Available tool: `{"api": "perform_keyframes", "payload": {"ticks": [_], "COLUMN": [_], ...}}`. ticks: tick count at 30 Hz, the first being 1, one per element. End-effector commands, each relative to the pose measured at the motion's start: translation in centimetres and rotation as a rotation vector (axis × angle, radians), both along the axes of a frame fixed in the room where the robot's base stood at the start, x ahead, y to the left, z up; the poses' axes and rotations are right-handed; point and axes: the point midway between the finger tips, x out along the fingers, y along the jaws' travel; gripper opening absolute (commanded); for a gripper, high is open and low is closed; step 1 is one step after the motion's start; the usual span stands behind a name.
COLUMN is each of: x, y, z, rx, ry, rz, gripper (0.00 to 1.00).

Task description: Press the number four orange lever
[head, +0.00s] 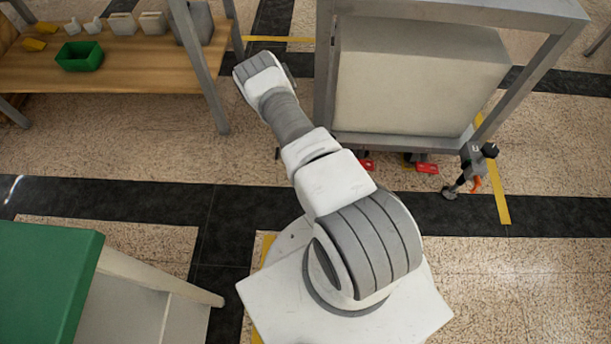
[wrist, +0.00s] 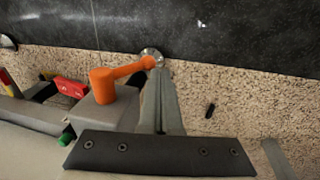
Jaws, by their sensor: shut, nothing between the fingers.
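An orange lever (wrist: 115,82) is left of my gripper in the wrist view. It has a thick cylindrical handle and a thinner arm running right to a round metal piece (wrist: 150,56). No number is readable on it. A small orange part (head: 476,184) also shows low on the grey frame's right post in the head view. My gripper (wrist: 157,74) is shut and empty. Its fingertips appear just below the metal piece and right of the orange handle; I cannot tell whether they touch. I cannot make out my gripper in the head view.
Red parts (wrist: 70,88) sit left of the orange lever on a grey housing, with a green piece (wrist: 66,138) below. A grey frame (head: 326,70) holds a large pale panel (head: 415,80). A wooden bench (head: 130,70) stands at left, a green-topped table (head: 45,280) lower left.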

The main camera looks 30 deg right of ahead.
Motion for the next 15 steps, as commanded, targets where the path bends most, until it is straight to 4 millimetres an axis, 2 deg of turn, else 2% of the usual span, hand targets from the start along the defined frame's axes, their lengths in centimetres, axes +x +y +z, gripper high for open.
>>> {"api": "perform_keyframes", "payload": {"ticks": [5,15], "x": [0.0,-0.3], "y": [-0.3,-1.0], "z": [-0.4,-1.0], "rx": [-0.082,-0.075], "ry": [0.054,0.052], "rz": [0.008,-0.003], "gripper": [0.00,0.00]}}
